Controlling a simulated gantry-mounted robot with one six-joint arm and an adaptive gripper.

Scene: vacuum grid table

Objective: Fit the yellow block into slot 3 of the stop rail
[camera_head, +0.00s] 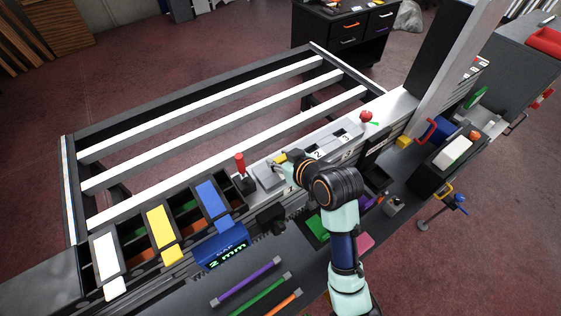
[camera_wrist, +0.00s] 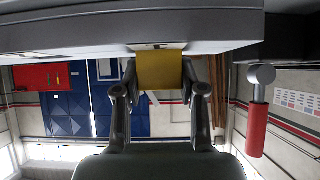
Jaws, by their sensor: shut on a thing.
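The yellow block (camera_head: 281,158) is at the tip of my gripper (camera_head: 277,164), over the stop rail (camera_head: 325,142) beside the left part of its numbered row. In the wrist view the yellow block (camera_wrist: 160,70) sits between the two fingers of my gripper (camera_wrist: 160,84), which are shut on it. Its upper edge in that view meets the grey rail edge (camera_wrist: 110,30); I cannot tell if they touch. Slot 3 (camera_head: 338,135) is a dark opening further right along the rail, apart from the block. My wrist partly hides the rail near slots 1 and 2.
A red-handled lever (camera_head: 240,163) stands left of my gripper; its red grip also shows in the wrist view (camera_wrist: 256,130). A red knob (camera_head: 366,116) stands on the rail's right part. White, yellow and blue blocks lie in trays at left, by a blue display (camera_head: 222,246) reading 2 mm.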

